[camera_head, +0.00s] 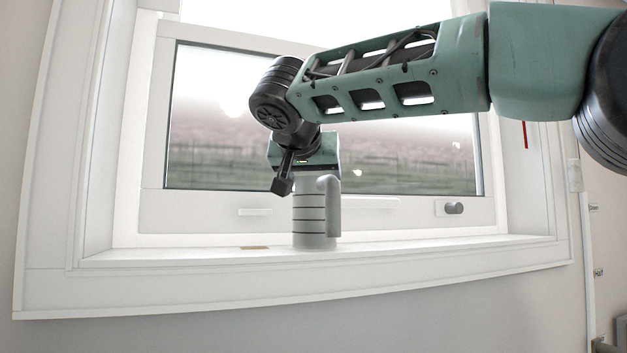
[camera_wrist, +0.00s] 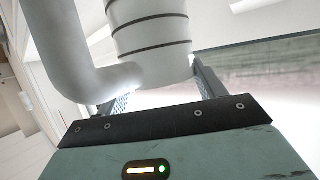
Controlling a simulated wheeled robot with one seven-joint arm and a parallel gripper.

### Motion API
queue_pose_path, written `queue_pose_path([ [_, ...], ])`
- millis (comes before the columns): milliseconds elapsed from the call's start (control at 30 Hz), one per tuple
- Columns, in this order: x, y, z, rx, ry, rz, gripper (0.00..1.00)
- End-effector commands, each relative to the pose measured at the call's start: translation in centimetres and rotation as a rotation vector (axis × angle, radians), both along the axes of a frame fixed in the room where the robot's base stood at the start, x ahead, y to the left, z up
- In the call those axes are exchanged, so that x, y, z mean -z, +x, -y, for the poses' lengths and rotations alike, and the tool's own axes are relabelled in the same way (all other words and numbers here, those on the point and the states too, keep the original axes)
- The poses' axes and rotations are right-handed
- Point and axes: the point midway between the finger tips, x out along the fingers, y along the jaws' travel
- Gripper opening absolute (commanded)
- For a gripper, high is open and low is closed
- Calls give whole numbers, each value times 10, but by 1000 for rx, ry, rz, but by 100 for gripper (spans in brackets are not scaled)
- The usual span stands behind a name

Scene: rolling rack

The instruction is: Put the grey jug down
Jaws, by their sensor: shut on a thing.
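The grey jug (camera_head: 308,215) is upright at the window sill (camera_head: 400,255), with dark rings around its body and a handle on its right side. Its base appears to be at the sill surface; I cannot tell whether it touches. My gripper (camera_head: 297,180) is at the top of the jug, shut on it. In the wrist view the jug (camera_wrist: 150,40) fills the upper middle between the two fingers of my gripper (camera_wrist: 160,88), its handle curving down on the left. The jug's top is partly hidden by my gripper in the head view.
The window (camera_head: 400,165) stands close behind the jug, with a dark knob (camera_head: 454,208) on its lower frame at the right. A small flat brown piece (camera_head: 254,247) lies on the sill left of the jug. The sill is otherwise clear on both sides.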

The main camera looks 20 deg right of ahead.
Motion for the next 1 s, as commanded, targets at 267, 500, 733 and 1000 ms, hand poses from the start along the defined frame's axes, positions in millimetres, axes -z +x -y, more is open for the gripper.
queue_pose_path([
  [267, 2, 0, 0, 0, 1, 3, 21],
  [500, 5, 0, 0, 0, 1, 0, 91],
  [733, 5, 0, 0, 0, 1, 0, 91],
  [1000, -4, -17, -10, -3, 3, 4, 91],
])
